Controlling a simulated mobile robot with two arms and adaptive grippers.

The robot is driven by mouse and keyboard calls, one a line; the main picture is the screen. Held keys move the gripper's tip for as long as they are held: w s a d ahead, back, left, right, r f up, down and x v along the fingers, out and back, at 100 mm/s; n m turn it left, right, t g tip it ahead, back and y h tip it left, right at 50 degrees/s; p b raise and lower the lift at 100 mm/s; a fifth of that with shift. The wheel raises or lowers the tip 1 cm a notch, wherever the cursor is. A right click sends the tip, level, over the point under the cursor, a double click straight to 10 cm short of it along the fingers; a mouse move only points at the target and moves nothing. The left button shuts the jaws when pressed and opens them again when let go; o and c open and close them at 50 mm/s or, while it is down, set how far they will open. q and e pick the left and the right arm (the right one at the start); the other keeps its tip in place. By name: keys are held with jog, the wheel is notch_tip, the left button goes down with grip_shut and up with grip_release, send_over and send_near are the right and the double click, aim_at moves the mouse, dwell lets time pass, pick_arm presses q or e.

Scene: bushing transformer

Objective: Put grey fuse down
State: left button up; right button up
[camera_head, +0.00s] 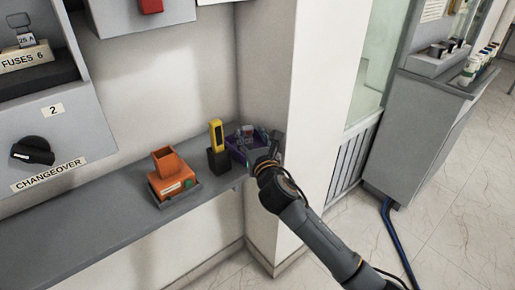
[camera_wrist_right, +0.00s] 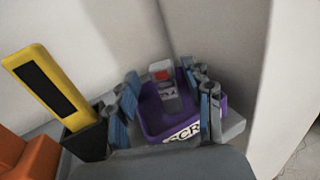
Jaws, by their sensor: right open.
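The grey fuse (camera_wrist_right: 168,96), with a red patch near its top, sits in the purple tray (camera_wrist_right: 152,118), whose front label is partly visible as "SCR". My right gripper (camera_wrist_right: 160,88) is open, with one blue-padded finger on each side of the fuse and a gap on both sides. In the head view, the right gripper (camera_head: 262,145) is over the purple tray (camera_head: 236,151) at the shelf's right end, and partly hides tray and fuse. My left gripper is not in view.
A yellow device (camera_head: 216,134) stands in a black holder left of the tray. An orange container (camera_head: 170,172) is further left on the grey shelf (camera_head: 95,216). A wall corner (camera_head: 306,120) is close to the right of the gripper. The shelf's left part is clear.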

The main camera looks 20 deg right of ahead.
jog(key=s, duration=0.8)
jog(key=shift+s+a, duration=0.15)
